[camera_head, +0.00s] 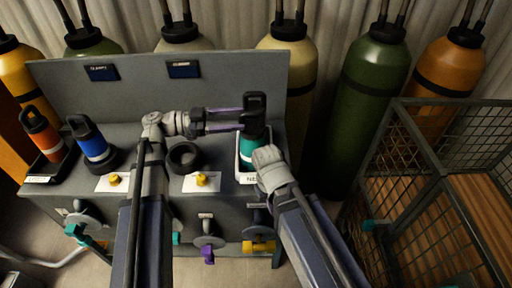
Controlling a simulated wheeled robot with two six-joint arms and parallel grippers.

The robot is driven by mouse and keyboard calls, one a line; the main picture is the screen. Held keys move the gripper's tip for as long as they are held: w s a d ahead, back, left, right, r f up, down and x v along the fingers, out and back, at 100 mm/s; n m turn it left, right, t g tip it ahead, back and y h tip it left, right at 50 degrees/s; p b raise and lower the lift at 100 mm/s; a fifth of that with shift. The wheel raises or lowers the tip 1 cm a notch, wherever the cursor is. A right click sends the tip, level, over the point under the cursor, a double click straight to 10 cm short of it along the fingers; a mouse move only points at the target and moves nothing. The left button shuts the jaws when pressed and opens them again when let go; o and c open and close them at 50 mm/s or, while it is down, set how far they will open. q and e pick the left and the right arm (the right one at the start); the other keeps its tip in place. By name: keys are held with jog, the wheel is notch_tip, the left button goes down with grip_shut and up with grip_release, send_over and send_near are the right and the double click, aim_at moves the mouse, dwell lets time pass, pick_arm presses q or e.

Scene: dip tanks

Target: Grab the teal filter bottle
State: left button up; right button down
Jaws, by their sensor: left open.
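The teal filter bottle (249,147) stands upright at the right end of the grey bench, with a black handled cap (254,104). It is in a white-rimmed tray (245,178) with a partly hidden label. My left gripper (240,118) comes in from the left at cap height, with its open fingers pointing right at the bottle. Its fingertips are close to the bottle's upper part; whether they touch it I cannot tell. My right arm's wrist covers the bottle's lower right side, and the right gripper's fingers are not visible.
An orange bottle (44,134) and a blue bottle (90,140) stand at the bench's left. An empty black ring holder (184,158) sits mid-bench. Gas cylinders (371,90) line the back. A wire cage (420,190) stands right. Valves (208,241) project from the bench front.

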aim_at(259, 114)
pick_arm(q)
jog(key=shift+d, duration=0.15)
jog(key=shift+w+d, duration=0.15)
jog(key=shift+d, duration=1)
jog(key=shift+w+d+r, duration=0.1)
jog(key=shift+w+d, duration=0.1)
jog(key=shift+d, duration=0.65)
jog(key=shift+w+d, duration=0.2)
jog(key=shift+d, duration=0.65)
jog(key=shift+w+d+r, duration=0.1)
jog(key=shift+w+d, duration=0.1)
jog(key=shift+d, duration=0.65)
jog(key=shift+c, duration=0.3)
grip_shut()
